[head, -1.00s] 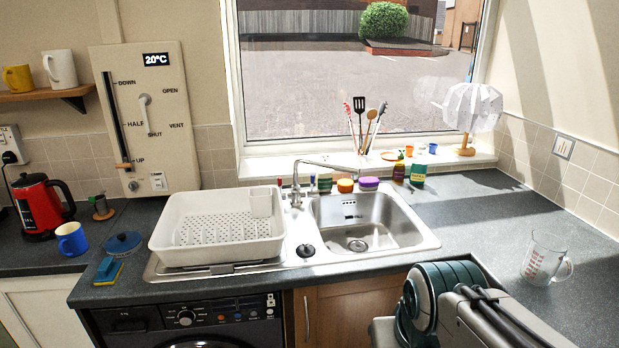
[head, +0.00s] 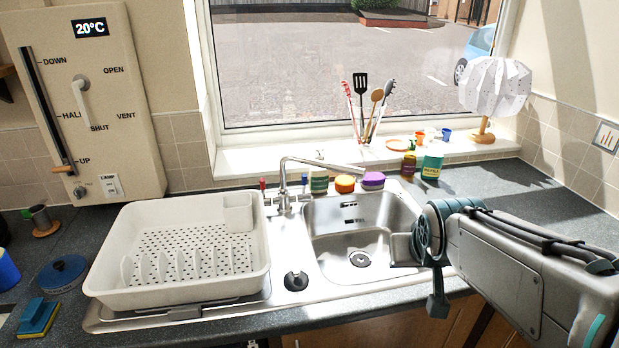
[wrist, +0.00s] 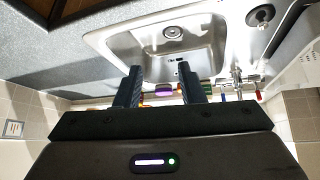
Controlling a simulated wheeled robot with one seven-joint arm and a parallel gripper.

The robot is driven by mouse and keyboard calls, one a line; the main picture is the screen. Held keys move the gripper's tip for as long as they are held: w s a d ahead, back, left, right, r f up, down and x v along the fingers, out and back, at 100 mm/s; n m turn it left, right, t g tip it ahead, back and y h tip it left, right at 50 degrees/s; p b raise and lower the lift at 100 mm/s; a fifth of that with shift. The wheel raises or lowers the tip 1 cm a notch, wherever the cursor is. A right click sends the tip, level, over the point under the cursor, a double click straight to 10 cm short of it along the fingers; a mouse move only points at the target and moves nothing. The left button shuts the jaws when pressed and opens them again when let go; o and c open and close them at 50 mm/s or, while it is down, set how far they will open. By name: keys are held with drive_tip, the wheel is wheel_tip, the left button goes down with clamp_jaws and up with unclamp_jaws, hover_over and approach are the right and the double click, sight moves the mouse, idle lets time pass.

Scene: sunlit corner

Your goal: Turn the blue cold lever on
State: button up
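The chrome mixer tap (head: 284,182) stands behind the sink with its spout reaching right over the basin. The blue cold lever (head: 304,181) is a small upright blue-topped piece just right of the tap body. A red-topped lever (head: 263,184) stands on the left side. In the wrist view the scene is upside down; the tap (wrist: 237,84) is right of my fingers and the red lever (wrist: 258,95) shows beside it. My gripper (wrist: 159,72) is open and empty, its two dark fingers apart, away from the levers. In the head view my arm hides its fingers.
The sink basin (head: 355,232) is empty. A white dish rack (head: 185,285) fills the drainer at left. A green-banded item (head: 319,183), orange pot (head: 345,184) and purple pot (head: 373,180) stand close behind the basin. Utensils (head: 365,105) and a lamp (head: 492,88) stand at the window.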

drive_tip(key=w+a+f+n+t+y+b, duration=0.1)
drive_tip(key=w+a+f+t+b, duration=0.15)
drive_tip(key=w, duration=0.75)
drive_tip(key=w+a+f+n+t+y+b, duration=0.1)
drive_tip(key=w+a+f+t+b, duration=0.2)
drive_tip(key=w, duration=0.7)
drive_tip(key=n+t+y+b, duration=0.3)
drive_tip(key=t+y+b, duration=0.1)
drive_tip(key=y+b, duration=0.2)
approach(305, 178)
drive_tip(key=shift+g, duration=0.25)
drive_tip(key=p+x, duration=0.1)
drive_tip(key=x, duration=0.4)
drive_tip(key=p+x, duration=0.2)
drive_tip(key=x, duration=0.4)
drive_tip(key=shift+r, duration=0.2)
clamp_jaws()
